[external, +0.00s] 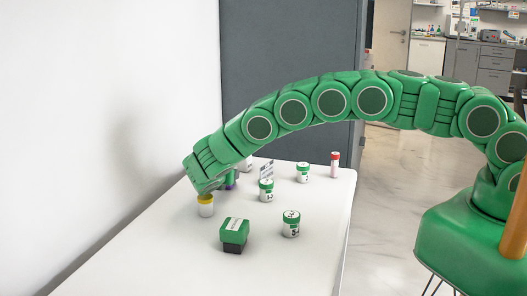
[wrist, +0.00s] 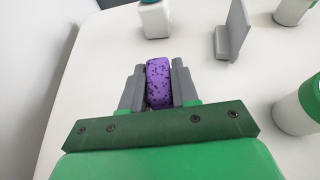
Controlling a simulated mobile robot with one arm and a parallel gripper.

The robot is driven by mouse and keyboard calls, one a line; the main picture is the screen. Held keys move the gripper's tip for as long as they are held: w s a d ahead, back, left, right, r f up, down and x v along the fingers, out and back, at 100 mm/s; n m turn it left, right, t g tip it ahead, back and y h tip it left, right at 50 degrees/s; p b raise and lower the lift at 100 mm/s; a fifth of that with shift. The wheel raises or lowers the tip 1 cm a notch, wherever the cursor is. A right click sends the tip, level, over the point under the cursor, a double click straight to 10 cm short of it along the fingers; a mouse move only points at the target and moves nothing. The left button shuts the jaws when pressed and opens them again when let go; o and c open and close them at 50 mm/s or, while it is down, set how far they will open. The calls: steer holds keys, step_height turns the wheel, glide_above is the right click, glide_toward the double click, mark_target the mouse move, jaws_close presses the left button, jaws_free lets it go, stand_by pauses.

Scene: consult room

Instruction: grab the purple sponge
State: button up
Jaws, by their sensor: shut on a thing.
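The purple sponge (wrist: 159,82), speckled with dark spots, sits between the two grey fingers of my gripper (wrist: 159,88) in the wrist view. Both fingers press against its sides. Most of the sponge is hidden there by my arm. I cannot tell whether the sponge touches the table.
A green and black box (external: 234,236) and green-lidded jars (external: 291,224), (external: 266,190) stand on the table (external: 320,240). In the wrist view a grey upright holder (wrist: 234,32) is to the right. The wall borders the table's left.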

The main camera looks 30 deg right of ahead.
steer(key=shift+r, duration=0.1)
jaws_close()
steer(key=shift+r, duration=0.6)
steer(key=s+d+r, duration=0.6)
steer(key=s+r, duration=0.5)
steer(key=s, duration=0.1)
steer(key=shift+s+d+r, duration=0.15)
steer(key=shift+d+r, duration=0.1)
steer(key=shift+r, duration=0.05)
